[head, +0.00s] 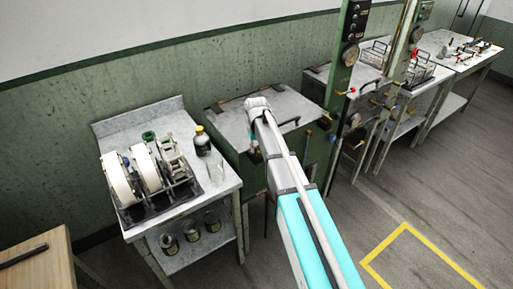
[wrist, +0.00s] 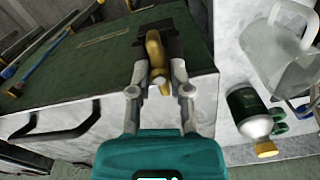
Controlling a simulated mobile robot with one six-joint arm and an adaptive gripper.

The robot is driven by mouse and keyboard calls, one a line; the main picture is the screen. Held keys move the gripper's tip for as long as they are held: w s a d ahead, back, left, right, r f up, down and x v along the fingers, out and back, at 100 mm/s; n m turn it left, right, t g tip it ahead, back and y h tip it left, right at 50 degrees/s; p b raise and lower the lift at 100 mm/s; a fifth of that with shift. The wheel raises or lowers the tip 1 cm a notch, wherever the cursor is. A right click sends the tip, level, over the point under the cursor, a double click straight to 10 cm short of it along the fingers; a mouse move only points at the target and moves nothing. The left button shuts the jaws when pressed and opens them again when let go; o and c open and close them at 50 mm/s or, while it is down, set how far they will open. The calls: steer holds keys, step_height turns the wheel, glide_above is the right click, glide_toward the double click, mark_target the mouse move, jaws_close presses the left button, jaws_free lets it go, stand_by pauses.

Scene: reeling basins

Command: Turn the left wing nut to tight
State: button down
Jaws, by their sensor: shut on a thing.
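The left wing nut (wrist: 154,48) is brass and sits on a dark bracket (wrist: 180,45) at the edge of the green basin cabinet (wrist: 100,60). My gripper (wrist: 160,72) is shut on it in the wrist view, one finger on each side. The nut's wing stands roughly along the picture's vertical between the fingers. Its thread and seat are hidden.
A dark handle (wrist: 50,122) is on the lid. A side table (head: 222,182) at the left bears a bottle (head: 202,142), a glass and a machine with white reels (head: 147,167). A green post (head: 343,85) with gauges stands at the right. The floor inside the yellow lines is clear.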

steer(key=m, duration=0.8)
steer(key=shift+m, duration=0.4)
steer(key=m, duration=0.4)
steer(key=shift+m, duration=2.3)
steer(key=c, duration=0.6)
jaws_free()
steer(key=shift+o, duration=0.2)
steer(key=shift+n, duration=0.4)
